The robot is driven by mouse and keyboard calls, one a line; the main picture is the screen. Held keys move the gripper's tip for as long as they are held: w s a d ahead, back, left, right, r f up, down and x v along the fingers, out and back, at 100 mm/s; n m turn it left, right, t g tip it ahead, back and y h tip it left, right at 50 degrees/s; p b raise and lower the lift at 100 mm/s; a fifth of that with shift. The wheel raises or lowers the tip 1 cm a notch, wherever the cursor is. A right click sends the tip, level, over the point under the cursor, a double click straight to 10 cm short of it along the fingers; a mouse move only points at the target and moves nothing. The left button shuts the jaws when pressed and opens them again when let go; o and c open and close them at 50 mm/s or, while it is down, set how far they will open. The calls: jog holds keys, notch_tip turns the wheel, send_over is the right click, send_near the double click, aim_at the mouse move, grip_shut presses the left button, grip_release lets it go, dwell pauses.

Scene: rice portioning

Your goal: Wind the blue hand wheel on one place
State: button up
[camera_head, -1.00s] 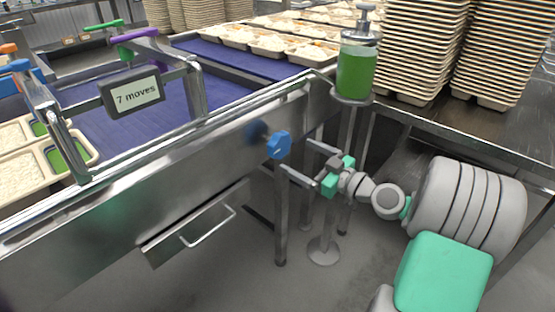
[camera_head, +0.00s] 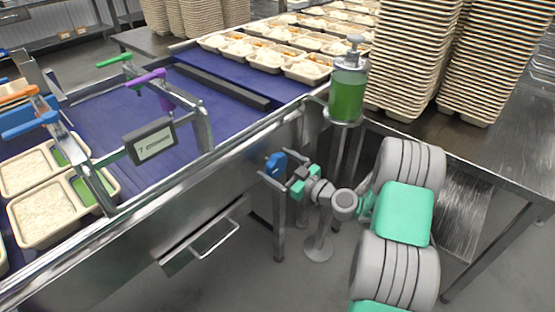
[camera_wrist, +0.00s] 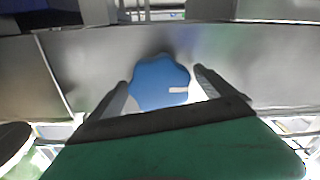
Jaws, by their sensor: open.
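The blue hand wheel (camera_head: 275,164) sits on the steel side panel of the conveyor, below the rail. In the wrist view the wheel (camera_wrist: 160,82) is a lobed blue knob with a pale mark on its lower right. My gripper (camera_head: 281,180) is open and points at the wheel from the right. In the wrist view its two fingers stand on either side of the wheel's lower part, and the gripper (camera_wrist: 162,88) does not visibly close on it. Whether the fingertips touch the wheel cannot be told. A display (camera_head: 150,141) on the rail begins with a 7; its word is blurred.
The blue conveyor belt (camera_head: 122,118) holds rice trays (camera_head: 45,215) at the left. A green dispenser (camera_head: 347,95) stands on a post near my arm. A drawer handle (camera_head: 215,240) juts out below the panel. Tall tray stacks (camera_head: 415,60) stand at the back right.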

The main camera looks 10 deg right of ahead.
jog(key=c, duration=1.4)
